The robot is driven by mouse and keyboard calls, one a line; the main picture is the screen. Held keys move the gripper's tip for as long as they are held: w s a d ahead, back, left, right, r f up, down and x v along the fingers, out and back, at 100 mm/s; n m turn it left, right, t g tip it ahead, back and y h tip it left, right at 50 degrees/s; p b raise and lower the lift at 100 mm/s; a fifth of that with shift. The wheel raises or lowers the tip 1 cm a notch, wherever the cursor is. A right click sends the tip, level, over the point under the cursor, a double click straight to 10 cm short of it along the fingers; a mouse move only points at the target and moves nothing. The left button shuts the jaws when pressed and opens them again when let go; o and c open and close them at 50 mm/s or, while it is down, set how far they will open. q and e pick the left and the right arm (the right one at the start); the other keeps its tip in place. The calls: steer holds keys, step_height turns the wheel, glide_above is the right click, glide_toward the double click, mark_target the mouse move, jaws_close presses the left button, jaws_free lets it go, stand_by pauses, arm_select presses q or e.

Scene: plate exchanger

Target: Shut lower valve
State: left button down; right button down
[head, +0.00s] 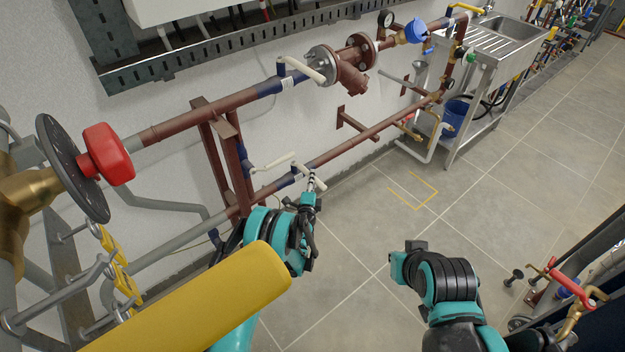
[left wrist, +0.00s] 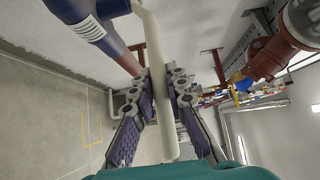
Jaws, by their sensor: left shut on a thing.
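The lower valve has a cream lever (head: 305,171) on the lower brown pipe (head: 355,138), beside a blue valve section. My left gripper (head: 312,186) is at this lever's free end. In the left wrist view, the lever (left wrist: 157,75) runs lengthwise between the two fingers of the left gripper (left wrist: 158,97), which are closed on it. The lever joins the blue valve section (left wrist: 78,12) at the top. My right gripper (head: 408,252) is over the floor at the lower middle, away from the valve; its fingers do not show clearly.
Another cream lever (head: 272,162) is close by on the left. The upper pipe (head: 200,116) carries an upper lever (head: 300,68). A red knob (head: 107,154) and a yellow beam (head: 200,305) are at left. A sink table (head: 485,45) stands beyond; the central floor is clear.

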stand_by(0.4)
arm_select(q)
steer(key=c, duration=1.5)
jaws_free()
steer(key=shift+a, duration=0.1)
